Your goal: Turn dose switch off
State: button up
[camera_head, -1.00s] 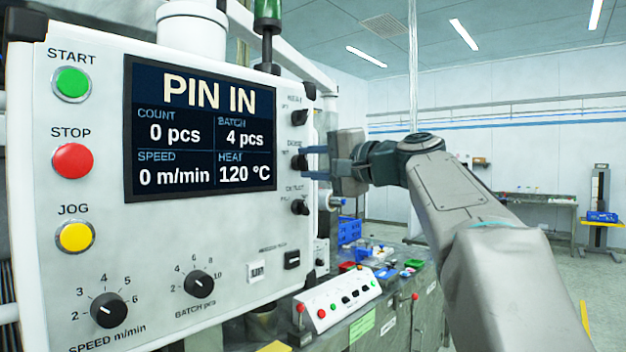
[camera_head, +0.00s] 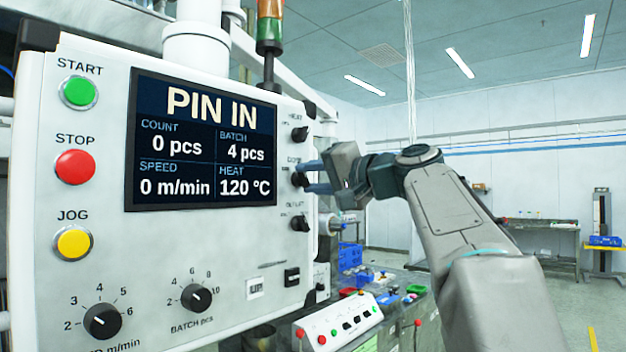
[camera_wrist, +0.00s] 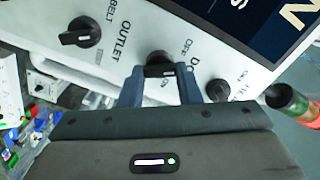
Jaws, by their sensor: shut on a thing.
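The dose switch (camera_head: 297,180) is the middle of three black rotary knobs at the right edge of the white control panel. In the wrist view the dose switch (camera_wrist: 158,60) sits between my two blue-grey fingertips, by an "OFF" label. My gripper (camera_head: 306,178) reaches in from the right and is shut on the knob; its body is tilted in the head view. The gripper (camera_wrist: 160,73) also shows in the wrist view. The fingers hide part of the knob, so its exact pointer position is hard to tell.
The heat knob (camera_head: 299,134) is just above and the outlet knob (camera_head: 299,224) just below, close to my fingers. The screen (camera_head: 205,140) reads "PIN IN". A small button box (camera_head: 340,322) stands below. Free room lies to the right.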

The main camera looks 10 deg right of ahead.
jog(key=shift+f, duration=0.1)
jog(key=o, duration=1)
jog(key=shift+c, duration=0.2)
jog(key=b+v, duration=0.2)
jog(key=v, duration=1.2)
